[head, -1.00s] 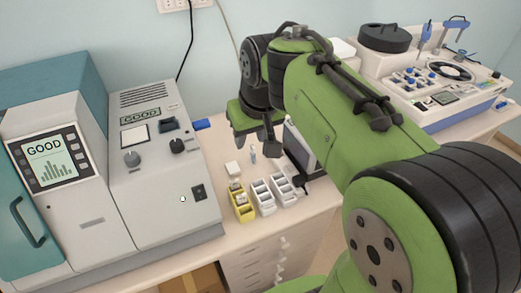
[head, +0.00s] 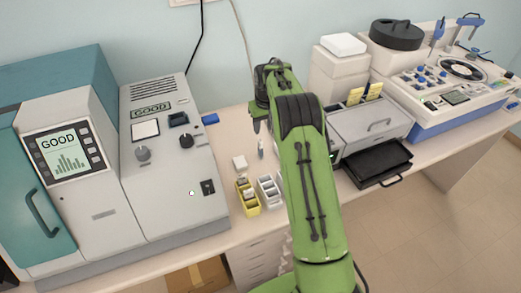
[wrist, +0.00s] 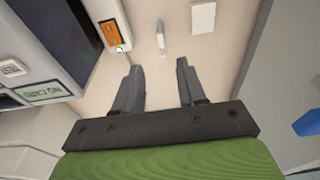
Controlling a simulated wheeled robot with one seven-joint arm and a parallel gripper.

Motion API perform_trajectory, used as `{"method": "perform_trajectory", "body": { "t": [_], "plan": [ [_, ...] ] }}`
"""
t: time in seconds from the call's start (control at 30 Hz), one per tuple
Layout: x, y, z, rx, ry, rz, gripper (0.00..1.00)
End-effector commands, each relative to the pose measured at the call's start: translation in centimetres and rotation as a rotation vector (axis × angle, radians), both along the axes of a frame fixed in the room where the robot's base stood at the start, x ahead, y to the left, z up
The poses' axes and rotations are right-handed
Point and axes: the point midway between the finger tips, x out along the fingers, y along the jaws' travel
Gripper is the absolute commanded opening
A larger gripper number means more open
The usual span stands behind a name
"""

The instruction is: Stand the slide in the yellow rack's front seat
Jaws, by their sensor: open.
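The yellow rack (head: 247,201) stands near the table's front edge in the head view, with pale pieces in it. The wrist view does not show it. A small narrow pale piece with a grey end (head: 261,149), which looks like the slide, stands behind the racks. It also shows in the wrist view (wrist: 161,39), just beyond the gap between my fingertips. My gripper (wrist: 156,62) is open and empty above the table. In the head view the arm partly hides it. I cannot make out the front seat clearly.
A white block (head: 239,162) lies left of the narrow piece. A white rack (head: 268,191) stands beside the yellow one, partly behind my arm. The grey machine (head: 170,165) borders the left, and a printer-like device (head: 368,128) with a black tray stands right.

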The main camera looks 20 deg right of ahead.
Motion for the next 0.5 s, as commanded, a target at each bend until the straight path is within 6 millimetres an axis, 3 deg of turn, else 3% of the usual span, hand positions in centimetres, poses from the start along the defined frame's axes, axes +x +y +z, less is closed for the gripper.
{"method": "perform_trajectory", "body": {
  "t": [0.1, 0.27, 0.5],
  "plan": [
    [0.4, 0.0, -2.7, 0.0, 0.002, 0.001, 0.4],
    [0.7, 0.1, -4.5, 0.0, 0.001, 0.001, 0.4],
    [1.6, 0.3, -8.5, 0.0, 0.0, 0.001, 0.4]
  ]
}}
